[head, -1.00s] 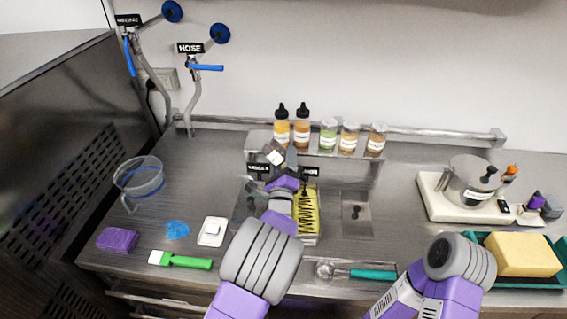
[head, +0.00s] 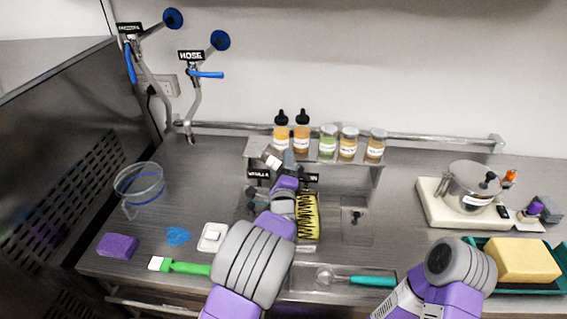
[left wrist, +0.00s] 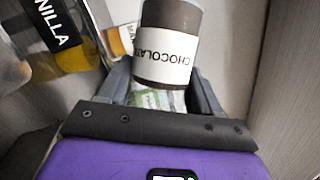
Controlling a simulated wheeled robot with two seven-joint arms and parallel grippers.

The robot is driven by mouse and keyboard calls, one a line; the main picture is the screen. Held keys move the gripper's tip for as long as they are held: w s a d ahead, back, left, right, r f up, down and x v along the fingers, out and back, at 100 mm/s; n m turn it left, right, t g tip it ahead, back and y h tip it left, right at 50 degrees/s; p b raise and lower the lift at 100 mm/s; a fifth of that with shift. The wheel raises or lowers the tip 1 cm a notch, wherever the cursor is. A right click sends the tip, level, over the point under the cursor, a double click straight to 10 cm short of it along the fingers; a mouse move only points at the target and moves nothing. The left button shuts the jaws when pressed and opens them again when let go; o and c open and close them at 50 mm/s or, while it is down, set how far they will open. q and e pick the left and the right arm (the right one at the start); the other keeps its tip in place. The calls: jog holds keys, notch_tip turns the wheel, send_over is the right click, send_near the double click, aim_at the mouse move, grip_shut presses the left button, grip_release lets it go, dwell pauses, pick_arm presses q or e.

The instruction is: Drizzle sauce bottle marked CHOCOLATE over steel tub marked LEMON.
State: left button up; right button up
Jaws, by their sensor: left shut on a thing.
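The chocolate bottle (head: 271,157) is a dark brown cylinder with a white label. It is tilted, above the tubs in front of the rear shelf. Its CHOCOLATE label reads clearly in the left wrist view (left wrist: 165,55). My left gripper (head: 287,165) is shut on it; one finger shows on each side in the left wrist view. A steel tub with yellow contents (head: 308,218) lies right of my left forearm, with dark zigzag lines across the yellow. Its tag is mostly hidden, so LEMON cannot be read. My right gripper is out of view; only that arm shows.
The shelf (head: 256,150) holds two dropper bottles (head: 291,135) and several jars (head: 348,145). The VANILLA tag (head: 258,174) marks a tub left of the yellow one. A scoop (head: 355,280) lies in front. A steel pot (head: 470,190) stands right.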

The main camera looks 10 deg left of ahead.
pick_arm(q)
jog(key=shift+n, duration=0.4)
jog(key=shift+r+n+g+p, duration=0.5)
jog(key=shift+r+n+p, duration=0.25)
jog(key=shift+n+p, duration=0.3)
jog(key=shift+r+n+g+p, duration=0.45)
jog(key=shift+n+p, duration=0.3)
jog(key=shift+n, duration=0.5)
jog(key=shift+r, duration=0.1)
